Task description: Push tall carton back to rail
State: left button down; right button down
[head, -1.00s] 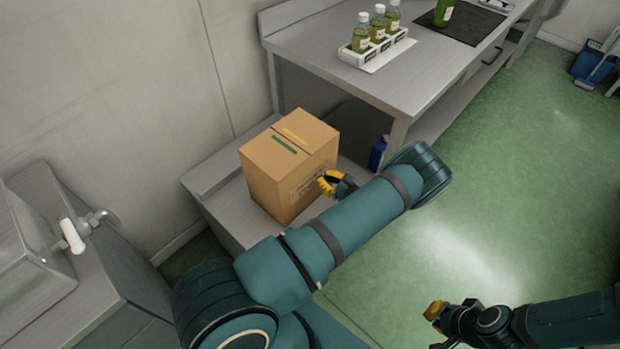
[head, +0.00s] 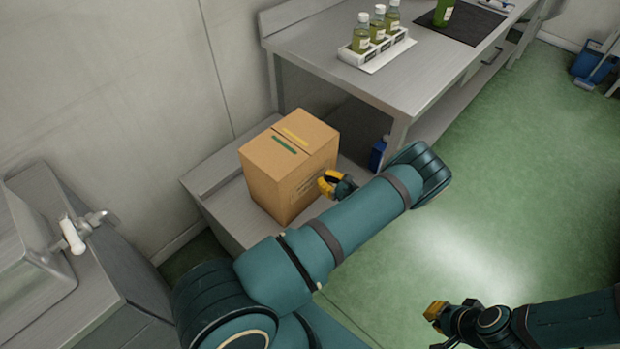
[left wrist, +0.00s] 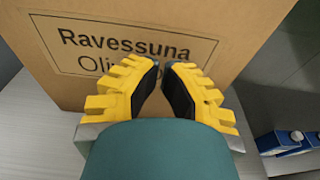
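The tall brown carton (head: 283,175) stands upright on the low steel bench (head: 222,212), with green and yellow tape strips on top. The bench's raised back rail (head: 225,160) runs along the wall behind it. My left gripper (head: 328,183) is at the carton's printed front face, fingertips pointing at it. In the left wrist view the yellow fingers (left wrist: 163,68) meet almost tip to tip, with nothing between them, in front of the label. I cannot tell whether they touch the carton. My right gripper (head: 436,325) hangs over the floor at lower right; its opening is unclear.
A blue carton (head: 378,153) stands right of the tall carton, near the table leg; blue and white packs (left wrist: 285,141) show in the left wrist view. The higher steel table (head: 330,75) carries a white bottle rack (head: 376,52).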

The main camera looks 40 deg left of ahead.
dwell(0.4)
pick_arm(q)
jog(key=shift+a+b, duration=0.75)
jog(key=shift+a, duration=3.6)
jog(key=shift+w+d, duration=0.1)
jog(key=shift+d, duration=3.5)
